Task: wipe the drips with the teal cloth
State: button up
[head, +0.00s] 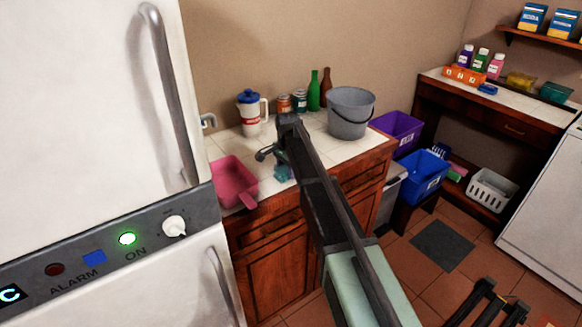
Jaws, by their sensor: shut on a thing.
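A small teal patch, seemingly the teal cloth (283,173), shows on or just above the white tiled counter (226,146), to the right of the pink dustpan. My gripper (280,163) is at the end of my arm over this counter, shut on the teal cloth. My arm hides most of the gripper and fingers, and part of the cloth. I cannot tell whether the cloth touches the tiles. No drips can be made out; the arm covers part of the counter.
A pink dustpan (234,182) lies left of the cloth. A white jug (249,113), cans (299,100), bottles (314,91) and a grey bucket (350,112) stand along the back and right. A white appliance (90,110) borders the left. Purple and blue crates stand right.

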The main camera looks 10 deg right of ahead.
aim_at(274, 165)
jog(key=shift+s+a, duration=0.15)
jog(key=shift+a, duration=0.15)
jog(key=shift+w+a, duration=0.55)
jog(key=shift+w, duration=0.6)
jog(key=shift+w+a, duration=0.55)
jog(key=shift+w, duration=0.65)
jog(key=shift+w+a, duration=0.55)
jog(key=shift+w, duration=0.6)
jog(key=shift+w+r+p, duration=0.1)
jog(key=shift+r+p, duration=0.35)
jog(key=shift+p, duration=0.1)
notch_tip(274, 165, up, 5)
jog(key=p, duration=0.4)
jog(key=shift+p, duration=0.4)
